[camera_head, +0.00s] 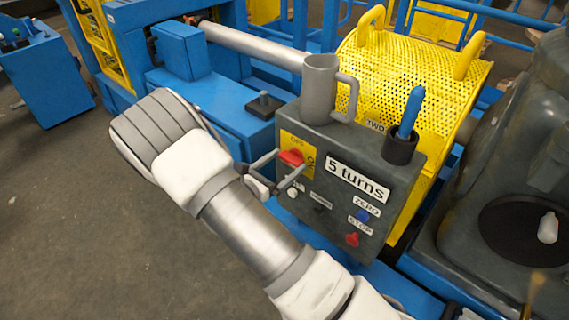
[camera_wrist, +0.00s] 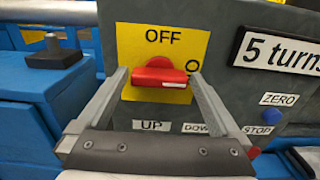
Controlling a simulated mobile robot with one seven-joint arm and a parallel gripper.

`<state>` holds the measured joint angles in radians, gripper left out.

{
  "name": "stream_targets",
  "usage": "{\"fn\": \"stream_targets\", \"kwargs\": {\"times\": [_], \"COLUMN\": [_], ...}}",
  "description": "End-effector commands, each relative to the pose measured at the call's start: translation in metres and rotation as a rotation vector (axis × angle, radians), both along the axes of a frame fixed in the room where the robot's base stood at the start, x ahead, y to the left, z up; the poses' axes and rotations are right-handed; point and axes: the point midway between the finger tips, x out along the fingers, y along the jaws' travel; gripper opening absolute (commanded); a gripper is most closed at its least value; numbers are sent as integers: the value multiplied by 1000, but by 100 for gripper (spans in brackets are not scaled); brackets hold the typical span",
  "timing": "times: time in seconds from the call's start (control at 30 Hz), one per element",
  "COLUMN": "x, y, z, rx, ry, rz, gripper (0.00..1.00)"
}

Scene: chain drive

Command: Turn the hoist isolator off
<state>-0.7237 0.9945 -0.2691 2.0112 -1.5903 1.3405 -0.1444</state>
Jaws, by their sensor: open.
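The hoist isolator is a red rotary knob (camera_wrist: 157,73) on a yellow plate (camera_wrist: 190,42) marked OFF at the top. A partly hidden label starting with O is at the plate's right edge. The knob's grip bar lies about level in the wrist view, not upright toward OFF. My gripper (camera_wrist: 158,76) is open, one finger on each side of the knob, left and right. I cannot tell whether the fingers touch it. In the head view my gripper (camera_head: 291,161) is at the same red knob (camera_head: 291,157) on the grey control box (camera_head: 322,215).
The box also has a "5 turns" display (camera_head: 357,182), a blue ZERO button (camera_head: 363,215), a red STOP button (camera_head: 352,239) and UP/DOWN controls below the plate. A grey mug (camera_head: 318,92) and a dark holder (camera_head: 400,149) with a blue-handled item stand on top.

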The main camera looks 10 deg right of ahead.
Motion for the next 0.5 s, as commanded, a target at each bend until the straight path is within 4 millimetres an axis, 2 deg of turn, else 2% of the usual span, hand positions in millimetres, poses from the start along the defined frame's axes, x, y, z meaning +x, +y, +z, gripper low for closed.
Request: {"fn": "stream_targets", "kwargs": {"times": [0.03,0.3,0.4,0.5], "x": [0,0,0,0], "y": [0,0,1,1], "z": [0,0,0,0], "rx": [0,0,0,-2], "ry": [0,0,0,2], "rz": [0,0,0,0], "gripper": [98,50,34,34]}}
